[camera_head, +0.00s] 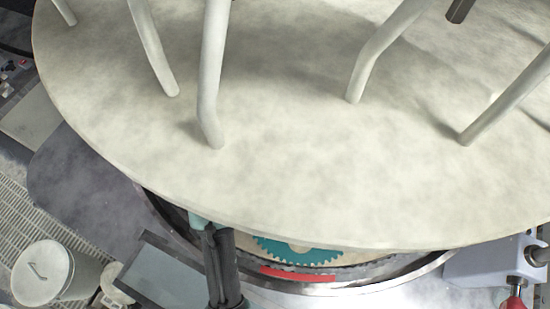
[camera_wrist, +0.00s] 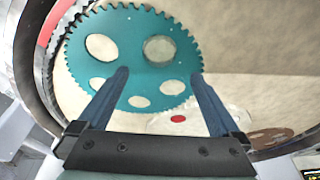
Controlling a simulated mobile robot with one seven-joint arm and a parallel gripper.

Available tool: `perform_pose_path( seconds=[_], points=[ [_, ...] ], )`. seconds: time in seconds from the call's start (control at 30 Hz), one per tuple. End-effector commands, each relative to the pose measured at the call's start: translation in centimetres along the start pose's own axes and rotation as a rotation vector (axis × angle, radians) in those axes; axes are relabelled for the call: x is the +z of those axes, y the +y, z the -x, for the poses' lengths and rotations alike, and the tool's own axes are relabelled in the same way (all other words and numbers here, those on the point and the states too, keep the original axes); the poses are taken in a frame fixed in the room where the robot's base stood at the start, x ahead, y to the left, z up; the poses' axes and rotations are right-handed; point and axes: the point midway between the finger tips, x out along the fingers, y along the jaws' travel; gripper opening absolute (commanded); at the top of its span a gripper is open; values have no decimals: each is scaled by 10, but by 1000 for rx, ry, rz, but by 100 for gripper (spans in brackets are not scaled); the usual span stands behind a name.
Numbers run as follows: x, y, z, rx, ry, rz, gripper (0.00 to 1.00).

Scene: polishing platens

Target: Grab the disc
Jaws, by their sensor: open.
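In the wrist view, a teal toothed carrier (camera_wrist: 130,45) with several round holes lies on a beige platen (camera_wrist: 240,90). Its upper right hole shows a grey-beige round (camera_wrist: 159,49), darker than the other holes, which looks like a disc; I cannot tell for certain. My gripper (camera_wrist: 160,75) is open and empty, its two dark blue fingers spread over the near part of the carrier, with the grey round beyond the gap between the tips. In the head view, only part of the teal carrier (camera_head: 290,248) shows below the upper plate; my fingertips cannot be made out there.
A large pale upper plate (camera_head: 270,180) with several bent rods overhangs the platen in the head view. A metal rim (camera_wrist: 40,60) curves around the platen. A red oval (camera_wrist: 178,118) and a brown carrier (camera_wrist: 270,136) lie nearer. A lidded bucket (camera_head: 42,275) stands lower left.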

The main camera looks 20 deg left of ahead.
Motion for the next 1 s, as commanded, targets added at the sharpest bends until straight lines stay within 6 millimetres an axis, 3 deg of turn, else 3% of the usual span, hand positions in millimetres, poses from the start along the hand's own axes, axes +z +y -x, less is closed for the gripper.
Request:
perform_pose_path(
  seconds=[0.6, 0.9, 1.0],
  points=[
    [5, 2, -67, 3, -2, -1, 100],
    [6, 2, -75, 1, -2, -1, 100],
    [6, 2, -75, 2, -3, -1, 86]
  ],
)
